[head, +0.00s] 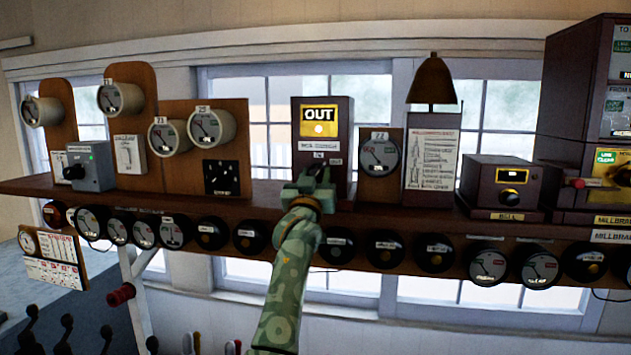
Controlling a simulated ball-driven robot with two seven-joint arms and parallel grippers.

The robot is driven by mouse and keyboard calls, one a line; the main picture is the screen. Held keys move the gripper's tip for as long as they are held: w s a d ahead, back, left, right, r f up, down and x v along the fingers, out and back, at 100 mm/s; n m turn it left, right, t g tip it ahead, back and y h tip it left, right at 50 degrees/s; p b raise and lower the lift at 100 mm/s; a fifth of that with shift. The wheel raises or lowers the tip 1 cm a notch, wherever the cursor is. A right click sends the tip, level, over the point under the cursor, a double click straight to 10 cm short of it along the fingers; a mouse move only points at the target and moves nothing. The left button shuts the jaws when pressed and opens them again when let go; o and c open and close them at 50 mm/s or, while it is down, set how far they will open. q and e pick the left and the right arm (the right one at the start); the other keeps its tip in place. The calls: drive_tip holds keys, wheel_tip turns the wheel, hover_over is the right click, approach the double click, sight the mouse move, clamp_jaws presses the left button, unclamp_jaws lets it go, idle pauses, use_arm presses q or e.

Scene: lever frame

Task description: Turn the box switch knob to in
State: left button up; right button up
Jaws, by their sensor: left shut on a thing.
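The box switch (341,128) is a dark wooden box on the shelf. Its yellow window (319,121) reads OUT, with a pale label strip below and small IN and OUT marks lower on its front. My left gripper (317,178), on a green patterned arm rising from below, is at the lower front of this box. It is shut on the knob there, which the fingers mostly hide, so I cannot tell which way the knob points. My right gripper is out of view.
Round dials and plungers line the shelf (400,204) edge on both sides of my arm. A dial on a wooden board (380,151) and a brass bell (432,80) stand right of the box. A black switch panel (221,178) stands left, with bare shelf between.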

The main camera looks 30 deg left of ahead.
use_arm(q)
drive_tip(key=n+g+y, duration=0.1)
drive_tip(key=n, duration=0.3)
drive_tip(key=shift+d+y+p, duration=0.1)
drive_tip(key=shift+y+p, duration=0.3)
drive_tip(key=shift+n+g+y+p, duration=0.4)
drive_tip(key=shift+n+p, duration=0.3)
drive_tip(key=shift+n, duration=0.5)
drive_tip(key=shift+n+g+y+p, duration=0.3)
drive_tip(key=shift+n+y+p, duration=0.3)
drive_tip(key=shift+n, duration=0.6)
drive_tip(key=o, duration=1)
drive_tip(key=shift+f, duration=0.1)
